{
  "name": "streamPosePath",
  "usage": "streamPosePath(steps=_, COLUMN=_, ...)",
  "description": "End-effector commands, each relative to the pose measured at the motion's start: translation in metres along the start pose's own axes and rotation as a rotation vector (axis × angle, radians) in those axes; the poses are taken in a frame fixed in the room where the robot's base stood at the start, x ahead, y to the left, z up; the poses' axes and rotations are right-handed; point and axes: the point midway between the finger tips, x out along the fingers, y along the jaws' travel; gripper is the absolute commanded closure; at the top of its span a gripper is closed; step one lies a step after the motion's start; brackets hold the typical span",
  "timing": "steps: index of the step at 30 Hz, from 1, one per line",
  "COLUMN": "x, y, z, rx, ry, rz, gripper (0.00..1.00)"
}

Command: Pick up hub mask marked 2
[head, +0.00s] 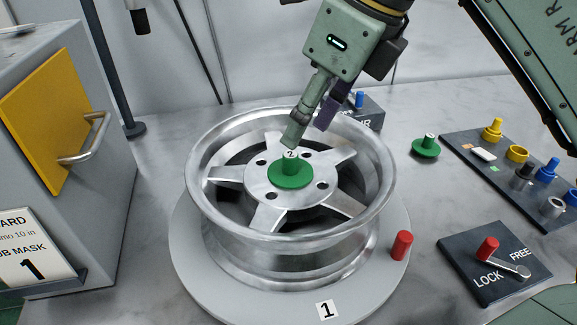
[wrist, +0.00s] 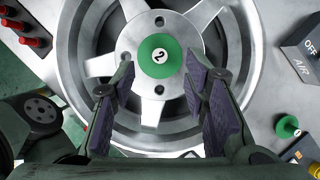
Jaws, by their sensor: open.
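The hub mask marked 2 (head: 290,175) is a green disc with a knob and a white numbered top. It sits on the centre of the silver wheel (head: 210,160). The mask also shows in the wrist view (wrist: 160,57), with the 2 readable. My gripper (head: 305,141) is above and just behind the mask in the head view. In the wrist view its two purple-padded fingers (wrist: 164,76) are spread apart, with nothing between them, and the mask lies just beyond their tips. The wheel lies flat on the round grey plate labelled 1 (head: 390,285).
Another green mask (head: 426,147) stands on the bench at right, near a panel of coloured caps (head: 528,185). A red peg (head: 401,246) stands on the plate's right edge. A LOCK/FREE lever box (head: 495,262) is front right. A grey cabinet (head: 100,190) with a yellow door is left.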

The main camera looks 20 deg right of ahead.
Motion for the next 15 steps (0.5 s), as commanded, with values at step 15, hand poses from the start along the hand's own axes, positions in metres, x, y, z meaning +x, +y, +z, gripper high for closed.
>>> streamPosePath(steps=15, x=0.056, y=0.001, z=-0.005, rx=-0.001, ry=-0.002, rz=0.001, gripper=0.59)
